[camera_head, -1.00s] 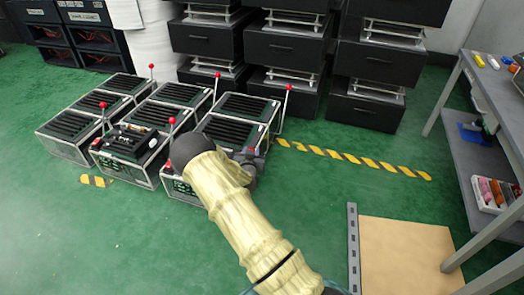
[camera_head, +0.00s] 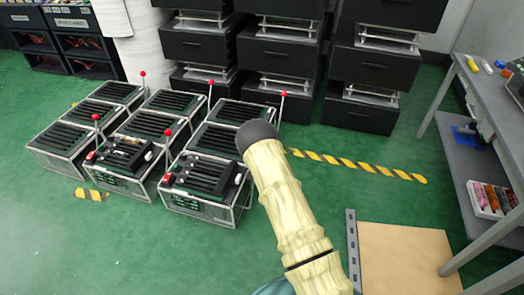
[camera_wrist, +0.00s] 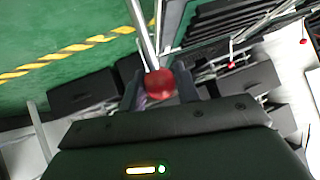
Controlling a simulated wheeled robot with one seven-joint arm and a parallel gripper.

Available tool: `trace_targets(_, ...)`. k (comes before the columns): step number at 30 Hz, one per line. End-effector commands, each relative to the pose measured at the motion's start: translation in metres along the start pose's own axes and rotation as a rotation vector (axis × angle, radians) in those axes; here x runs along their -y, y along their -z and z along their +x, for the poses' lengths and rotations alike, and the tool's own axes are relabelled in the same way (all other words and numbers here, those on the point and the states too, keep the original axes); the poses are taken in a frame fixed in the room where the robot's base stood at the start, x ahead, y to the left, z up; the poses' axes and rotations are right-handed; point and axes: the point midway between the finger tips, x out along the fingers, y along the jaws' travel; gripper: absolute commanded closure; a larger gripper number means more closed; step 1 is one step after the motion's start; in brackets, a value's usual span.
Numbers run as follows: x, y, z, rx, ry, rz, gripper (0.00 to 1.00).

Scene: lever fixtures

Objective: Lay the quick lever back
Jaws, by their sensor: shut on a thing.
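In the wrist view a red ball knob (camera_wrist: 160,84) on a thin metal lever rod (camera_wrist: 144,35) sits between the fingers of my gripper (camera_wrist: 160,92), which is shut on it. In the head view my arm hides the gripper, so I cannot tell which lever this is. Several red-knobbed levers stand on the cage-like fixtures there: one at the right rear (camera_head: 283,94), one at the middle rear (camera_head: 211,82), one at the left rear (camera_head: 143,73) and two nearer the front (camera_head: 96,117), (camera_head: 168,132). No label marks the quick lever.
The front right fixture (camera_head: 205,175) stands left of my arm. Black drawer stacks (camera_head: 275,85) line the back. A grey workbench (camera_head: 480,110) stands at the right, with a tan board (camera_head: 405,260) on the floor. Striped tape (camera_head: 350,165) crosses the green floor.

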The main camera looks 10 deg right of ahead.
Motion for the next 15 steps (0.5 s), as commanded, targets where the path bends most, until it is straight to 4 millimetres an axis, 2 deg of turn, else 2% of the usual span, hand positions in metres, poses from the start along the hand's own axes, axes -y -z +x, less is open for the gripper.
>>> trace_targets(15,-0.0054,0.0011,0.0049,0.018,0.000,0.009,1.00)
